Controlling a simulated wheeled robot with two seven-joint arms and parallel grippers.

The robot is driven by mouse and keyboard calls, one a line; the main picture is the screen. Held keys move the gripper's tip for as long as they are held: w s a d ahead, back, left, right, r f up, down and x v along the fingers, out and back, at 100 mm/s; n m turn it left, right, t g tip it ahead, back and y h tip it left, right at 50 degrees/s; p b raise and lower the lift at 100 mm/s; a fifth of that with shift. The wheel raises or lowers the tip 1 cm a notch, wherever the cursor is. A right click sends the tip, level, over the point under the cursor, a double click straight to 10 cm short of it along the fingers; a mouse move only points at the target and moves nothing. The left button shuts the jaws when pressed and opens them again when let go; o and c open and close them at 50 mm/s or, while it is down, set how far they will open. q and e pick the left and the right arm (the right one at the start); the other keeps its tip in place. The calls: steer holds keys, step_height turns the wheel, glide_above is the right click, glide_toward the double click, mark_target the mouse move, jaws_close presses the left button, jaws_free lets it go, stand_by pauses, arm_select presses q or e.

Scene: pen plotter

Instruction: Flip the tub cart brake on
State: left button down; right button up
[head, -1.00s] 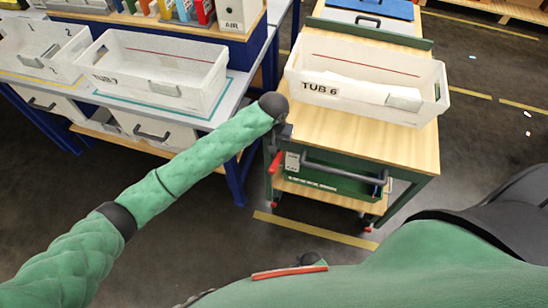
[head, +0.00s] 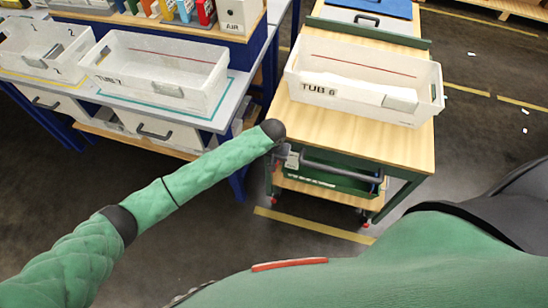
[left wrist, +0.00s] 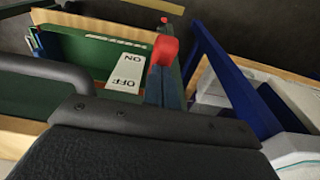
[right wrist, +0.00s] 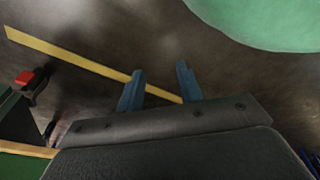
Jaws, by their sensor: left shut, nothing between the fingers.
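The wooden-topped cart (head: 390,145) carries the white tub marked TUB 6 (head: 355,95). The brake lever's red grip (left wrist: 165,50) shows in the left wrist view, beside a white plate marked ON and OFF (left wrist: 126,68). My left gripper (left wrist: 165,88) is shut, with its fingertips right at the red grip; I cannot tell whether they touch. In the head view my left gripper (head: 284,151) is at the cart's near left corner, and the red lever is hidden there. My right gripper (right wrist: 161,82) is open and empty over the floor, outside the head view.
A grey push handle (head: 340,168) runs along the cart's near side, close to my left gripper. A blue-legged bench with TUB 7 (head: 160,72) stands to the left, across a narrow gap. Floor with a yellow line (head: 315,226) is clear before the cart.

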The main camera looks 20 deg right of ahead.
arm_select(q)
steer(key=shift+a+f, duration=0.1)
steer(key=shift+f, duration=0.05)
arm_select(e)
steer(key=shift+w+d, duration=0.1)
